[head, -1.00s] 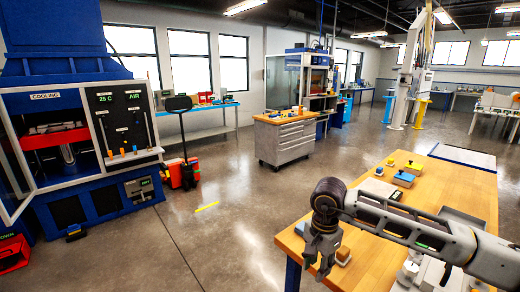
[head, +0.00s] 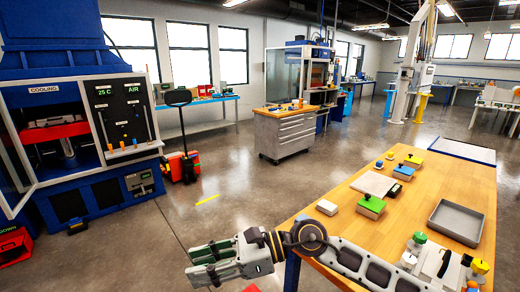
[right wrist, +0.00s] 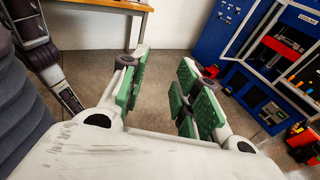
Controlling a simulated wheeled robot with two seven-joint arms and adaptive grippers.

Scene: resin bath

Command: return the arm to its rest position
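My right gripper (head: 196,266) is low in the head view, left of the workbench and over the floor. It points left, roughly level, and its arm reaches back across the bench's near corner. In the right wrist view its green-padded fingers (right wrist: 162,65) stand apart with nothing between them, so it is open and empty. My left gripper does not show in the head view. A dark jointed arm link shows at the left of the right wrist view, but no gripper can be made out on it.
The wooden workbench (head: 436,190) holds a grey tray (head: 457,222), a green-topped block (head: 371,206) and several small containers. The blue cooling machine (head: 75,200) stands left, beside a red pallet jack (head: 181,166). A grey drawer cabinet (head: 284,138) stands farther back.

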